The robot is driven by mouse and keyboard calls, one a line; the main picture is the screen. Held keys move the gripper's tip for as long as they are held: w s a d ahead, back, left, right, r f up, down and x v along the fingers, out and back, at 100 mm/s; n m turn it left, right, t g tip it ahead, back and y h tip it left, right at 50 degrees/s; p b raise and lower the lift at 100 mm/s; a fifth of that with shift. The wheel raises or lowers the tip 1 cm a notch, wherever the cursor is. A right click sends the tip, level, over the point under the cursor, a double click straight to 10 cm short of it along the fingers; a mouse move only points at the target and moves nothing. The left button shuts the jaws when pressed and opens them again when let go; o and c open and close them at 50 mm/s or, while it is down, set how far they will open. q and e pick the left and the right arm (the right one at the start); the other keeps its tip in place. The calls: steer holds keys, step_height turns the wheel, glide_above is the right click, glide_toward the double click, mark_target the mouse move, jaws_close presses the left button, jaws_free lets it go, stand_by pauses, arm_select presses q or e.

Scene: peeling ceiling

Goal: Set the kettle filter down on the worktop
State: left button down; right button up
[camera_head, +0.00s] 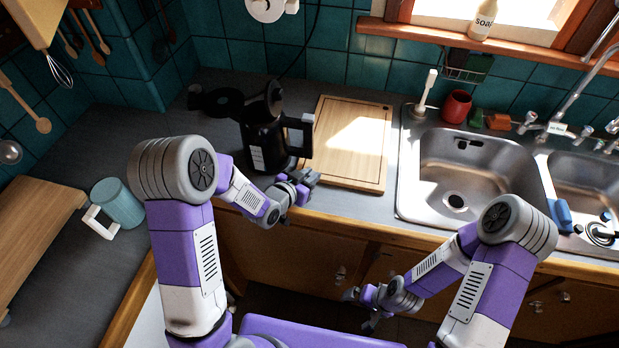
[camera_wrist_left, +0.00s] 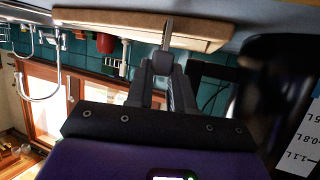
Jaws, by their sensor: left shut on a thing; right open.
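The black kettle (camera_head: 262,145) stands upright on the grey worktop (camera_head: 340,205), with its handle to the right. Its dark side and white scale label also show in the left wrist view (camera_wrist_left: 300,140). My left gripper (camera_head: 303,182) is low over the worktop, just right of the kettle and in front of the cutting board. In the left wrist view its fingers (camera_wrist_left: 165,62) are shut on a small, thin grey piece, which looks like the kettle filter (camera_wrist_left: 167,34); the fingers hide part of it. My right gripper (camera_head: 362,305) is open and empty, in front of the cabinets and below the worktop edge.
A wooden cutting board (camera_head: 345,125) lies right of the kettle. A double steel sink (camera_head: 465,165) is farther right. A black base (camera_head: 215,100) lies behind the kettle. A blue mug (camera_head: 118,203) stands at the left. A worktop strip in front of the board is bare.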

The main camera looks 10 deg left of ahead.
arm_select(q)
steer(key=shift+w+f, duration=0.1)
steer(key=shift+f, duration=0.45)
steer(key=shift+f+b, duration=0.15)
steer(key=shift+b, duration=0.15)
steer(key=c, duration=1)
jaws_free()
